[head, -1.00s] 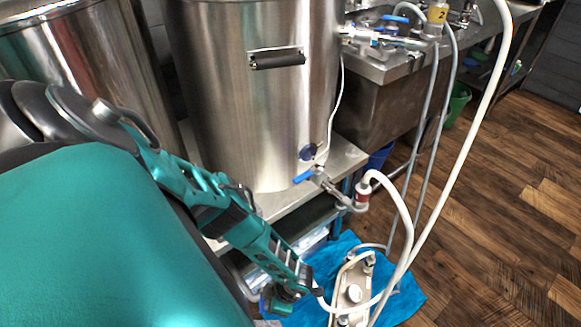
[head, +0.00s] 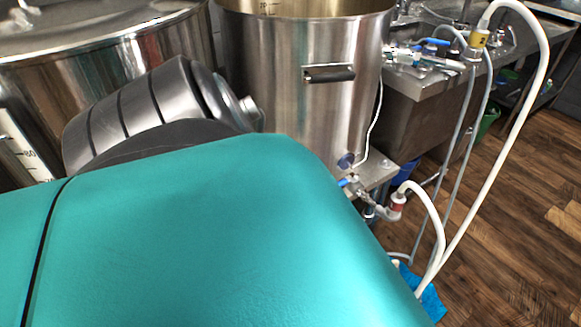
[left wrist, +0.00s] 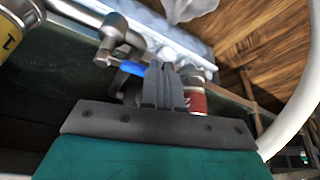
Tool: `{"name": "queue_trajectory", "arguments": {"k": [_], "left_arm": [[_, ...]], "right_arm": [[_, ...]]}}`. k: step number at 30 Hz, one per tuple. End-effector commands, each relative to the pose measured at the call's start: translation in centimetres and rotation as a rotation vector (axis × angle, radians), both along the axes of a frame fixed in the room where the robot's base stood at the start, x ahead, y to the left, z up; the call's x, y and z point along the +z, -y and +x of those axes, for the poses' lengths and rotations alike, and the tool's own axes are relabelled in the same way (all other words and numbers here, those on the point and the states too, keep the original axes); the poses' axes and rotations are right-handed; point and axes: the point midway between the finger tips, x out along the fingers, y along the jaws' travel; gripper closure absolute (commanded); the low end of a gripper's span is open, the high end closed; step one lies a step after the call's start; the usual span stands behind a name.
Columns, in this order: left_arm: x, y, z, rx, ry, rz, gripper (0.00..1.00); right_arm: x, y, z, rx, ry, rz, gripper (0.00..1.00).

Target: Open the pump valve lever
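In the left wrist view my left gripper (left wrist: 163,72) reaches up from the bottom, with its dark fingers close together. A valve with a blue lever (left wrist: 131,69) on a steel pipe is just left of the fingertips. The fingers partly cover the valve, and I cannot tell whether they touch the lever. In the head view my teal arm hides the left gripper and the floor pump. A blue lever (head: 343,183) shows at the foot of the steel kettle, at the arm's edge. My right gripper is in neither view.
A steel kettle (head: 290,95) stands behind my arm. A red-banded fitting (head: 397,205) joins a white hose (head: 433,225). A sink bench (head: 425,110) is at the back right. A yellow-labelled fitting (left wrist: 12,32) is at the wrist view's left. Wooden floor (head: 510,190) is open at right.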

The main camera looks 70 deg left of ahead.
Motion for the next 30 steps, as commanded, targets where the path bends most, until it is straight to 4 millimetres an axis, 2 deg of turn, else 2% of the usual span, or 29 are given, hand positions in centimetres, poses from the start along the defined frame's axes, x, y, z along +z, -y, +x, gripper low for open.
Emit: {"name": "queue_trajectory", "arguments": {"k": [13,25,30], "left_arm": [[-0.11,-0.23,-0.74,0.002,-0.007,-0.002,1.0],[-0.13,-0.15,-0.67,0.002,-0.007,-0.002,1.0],[-0.16,0.02,-0.07,0.004,-0.005,-0.003,1.0]], "right_arm": [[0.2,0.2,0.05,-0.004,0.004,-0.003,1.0],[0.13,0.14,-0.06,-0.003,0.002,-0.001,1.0],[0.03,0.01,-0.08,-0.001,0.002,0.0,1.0]]}}
